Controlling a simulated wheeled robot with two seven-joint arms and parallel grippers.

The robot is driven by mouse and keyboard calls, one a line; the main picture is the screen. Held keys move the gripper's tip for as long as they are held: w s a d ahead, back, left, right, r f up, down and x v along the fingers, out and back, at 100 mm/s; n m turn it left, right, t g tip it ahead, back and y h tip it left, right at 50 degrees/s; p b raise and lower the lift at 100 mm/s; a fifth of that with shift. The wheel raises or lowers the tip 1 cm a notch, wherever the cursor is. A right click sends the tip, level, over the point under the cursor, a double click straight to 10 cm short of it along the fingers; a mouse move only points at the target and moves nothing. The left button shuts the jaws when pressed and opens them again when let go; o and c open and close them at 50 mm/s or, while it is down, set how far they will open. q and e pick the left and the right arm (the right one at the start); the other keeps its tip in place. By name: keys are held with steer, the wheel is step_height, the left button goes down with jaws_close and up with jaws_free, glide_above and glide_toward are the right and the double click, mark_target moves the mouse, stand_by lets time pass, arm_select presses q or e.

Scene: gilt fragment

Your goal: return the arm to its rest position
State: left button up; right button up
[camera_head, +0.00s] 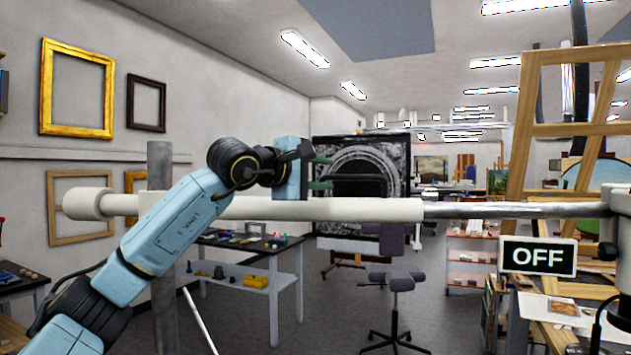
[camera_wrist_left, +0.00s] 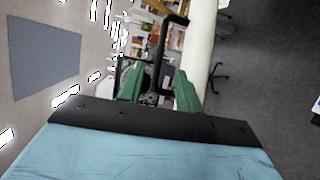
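My left arm (camera_head: 180,222) is light blue with black joints. It rises from the lower left of the head view and is stretched out forward. Its gripper (camera_head: 321,173) is near the middle of the view, just above a cream horizontal bar in the picture. The two green fingers are apart, with nothing seen held between them. In the left wrist view the green fingers (camera_wrist_left: 159,90) also stand apart, with a black bent piece seen between and beyond them. My right gripper is not in view.
The cream bar (camera_head: 320,209) crosses the head view; it also shows in the left wrist view (camera_wrist_left: 198,50). A dark picture with a ring (camera_head: 352,225) stands beyond the gripper. Floor shows mid-view.

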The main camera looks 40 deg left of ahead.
arm_select(q)
steer(key=shift+s+a+r, duration=0.1)
steer(key=shift+s, duration=0.75)
